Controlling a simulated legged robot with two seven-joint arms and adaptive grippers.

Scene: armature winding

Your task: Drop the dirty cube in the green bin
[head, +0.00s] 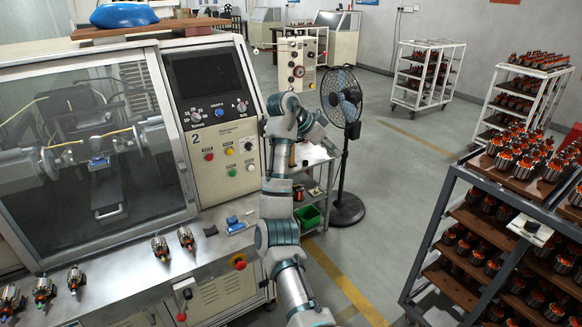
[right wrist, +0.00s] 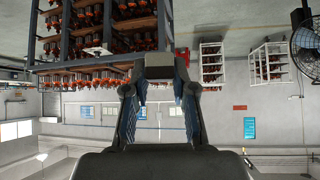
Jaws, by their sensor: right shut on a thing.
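My right gripper (head: 318,135) is at the end of my raised arm, above and slightly right of the green bin (head: 308,217). In the right wrist view, its two fingers (right wrist: 160,92) are closed on a dark grey block (right wrist: 160,66), which looks like the dirty cube. The cube is held at the fingertips, clear of any surface; I cannot make it out in the head view. The green bin sits low on the small cart beside the machine, partly behind my arm. My left gripper is not in view.
The winding machine (head: 219,110) fills the left, with armatures and a blue piece (head: 235,224) on its front ledge. A black fan (head: 342,97) stands just right of the cart. A loaded rack (head: 449,190) stands at the right. The floor between is clear.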

